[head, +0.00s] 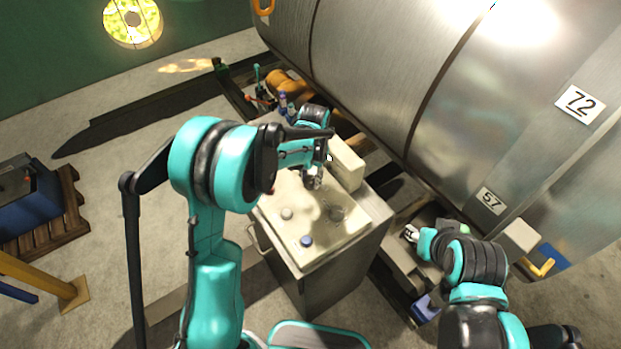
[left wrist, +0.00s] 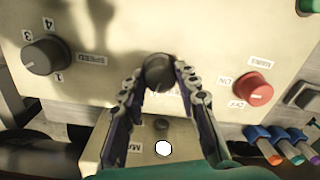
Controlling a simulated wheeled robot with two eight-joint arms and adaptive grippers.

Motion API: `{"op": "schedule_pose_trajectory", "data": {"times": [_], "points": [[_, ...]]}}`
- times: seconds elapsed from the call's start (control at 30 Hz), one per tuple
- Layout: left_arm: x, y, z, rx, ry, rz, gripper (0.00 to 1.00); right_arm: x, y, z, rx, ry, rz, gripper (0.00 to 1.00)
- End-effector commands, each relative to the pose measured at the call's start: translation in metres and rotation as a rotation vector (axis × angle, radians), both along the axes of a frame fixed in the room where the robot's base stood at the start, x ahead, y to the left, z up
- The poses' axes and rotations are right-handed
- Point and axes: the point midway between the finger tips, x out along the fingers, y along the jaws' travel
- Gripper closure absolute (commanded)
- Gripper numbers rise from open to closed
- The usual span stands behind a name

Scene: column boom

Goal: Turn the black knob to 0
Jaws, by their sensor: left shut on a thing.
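A round black knob (left wrist: 158,70) sits on the cream control panel (left wrist: 110,30) in the middle of the left wrist view. My left gripper (left wrist: 159,80) is shut on it, with one finger on each side. Its pointer and scale are hidden, so I cannot tell its setting. A dark grey knob (left wrist: 42,54) labelled SPEED, with 1, 3 and 4 around it, stands to the left. In the head view my left gripper (head: 314,181) is down at the panel's far side. My right gripper (head: 411,233) is small, beside the cabinet, its fingers unclear.
A red knob (left wrist: 252,90) labelled MAINS, with ON and OFF, is close to the right finger. Several coloured pens (left wrist: 285,146) stand at the lower right. A blue knob (head: 306,240) is on the panel's near part. A large metal tank (head: 400,70) rises behind the cabinet.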

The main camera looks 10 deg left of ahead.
Motion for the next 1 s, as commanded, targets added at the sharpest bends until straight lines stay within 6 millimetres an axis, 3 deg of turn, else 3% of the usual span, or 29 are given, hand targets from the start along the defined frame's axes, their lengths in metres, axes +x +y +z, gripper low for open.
{"op": "schedule_pose_trajectory", "data": {"times": [0.4,0.87,0.9,0.97,1.0], "points": [[0.0002,-0.0004,-0.0004,0.000,-0.001,0.159,0.98,0.0000,0.0000,-0.0047,0.000,0.000,0.000,0.60],[0.0002,-0.0003,-0.0001,0.000,0.000,0.173,0.98,0.0000,0.0000,-0.0048,0.000,0.000,0.000,0.60],[0.0002,-0.0003,-0.0001,0.000,0.000,0.172,0.64,0.0000,0.0000,-0.0048,0.000,0.000,0.000,0.60],[0.0002,-0.0003,-0.0001,0.000,0.000,0.172,0.48,0.0000,0.0000,-0.0048,0.000,0.000,0.000,0.60],[0.0002,-0.0003,-0.0001,0.000,0.000,0.172,0.48,0.0000,0.0000,-0.0048,0.000,0.000,0.000,0.60]]}}
